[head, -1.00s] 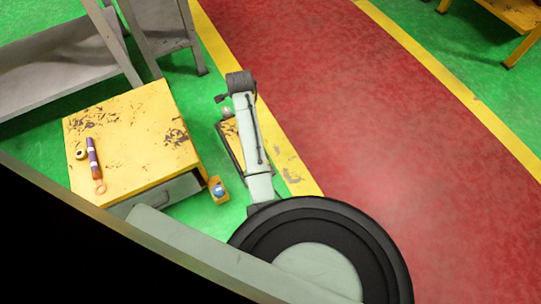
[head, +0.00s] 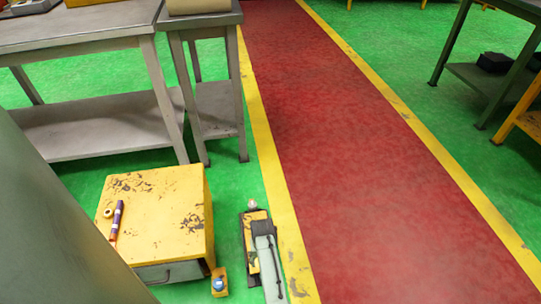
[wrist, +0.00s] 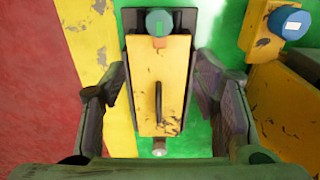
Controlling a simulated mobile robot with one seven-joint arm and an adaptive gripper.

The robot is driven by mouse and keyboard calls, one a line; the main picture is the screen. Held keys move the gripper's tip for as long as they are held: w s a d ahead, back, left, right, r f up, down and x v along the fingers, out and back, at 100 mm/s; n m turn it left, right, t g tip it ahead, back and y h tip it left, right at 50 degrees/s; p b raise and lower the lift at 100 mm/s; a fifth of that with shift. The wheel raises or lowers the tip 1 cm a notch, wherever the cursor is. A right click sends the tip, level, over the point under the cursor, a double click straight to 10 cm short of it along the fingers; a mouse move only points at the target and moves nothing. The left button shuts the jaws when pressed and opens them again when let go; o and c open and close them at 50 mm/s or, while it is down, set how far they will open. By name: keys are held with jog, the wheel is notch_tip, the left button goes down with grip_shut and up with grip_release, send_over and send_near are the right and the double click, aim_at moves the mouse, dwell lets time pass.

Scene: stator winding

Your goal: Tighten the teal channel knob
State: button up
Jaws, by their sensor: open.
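A teal round knob (wrist: 159,22) stands at the top end of a narrow yellow plate (wrist: 145,70) with a dark surround in the wrist view. A black bar handle runs along the middle of the plate, and a small silvery knob (wrist: 159,152) is at its lower end. My gripper (wrist: 160,84) is open, with one finger on each side of the plate and nothing between the pads at the teal knob. The knob lies beyond the fingertips in the picture. In the head view the plate (head: 251,262) is partly covered by my arm, which hides the teal knob.
A small yellow box with a blue knob (wrist: 285,22) is at the upper right of the wrist view; the head view shows it (head: 219,284) beside a yellow cabinet (head: 165,220). Grey tables (head: 80,38) stand behind. The red walkway (head: 340,140) is clear.

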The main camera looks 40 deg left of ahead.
jog(key=f+b, duration=0.1)
jog(key=f, duration=0.3)
jog(key=d+f, duration=0.1)
jog(key=f, duration=0.3)
jog(key=s+f+b, duration=0.1)
jog(key=f, duration=0.3)
jog(key=shift+d+b, duration=0.25)
jog(key=shift+b, duration=0.1)
jog(key=shift+r, duration=0.1)
jog(key=c, duration=1.1)
jog(key=shift+n, duration=0.6)
jog(key=shift+c, duration=0.2)
jog(key=o, duration=1.1)
jog(key=shift+o, duration=0.2)
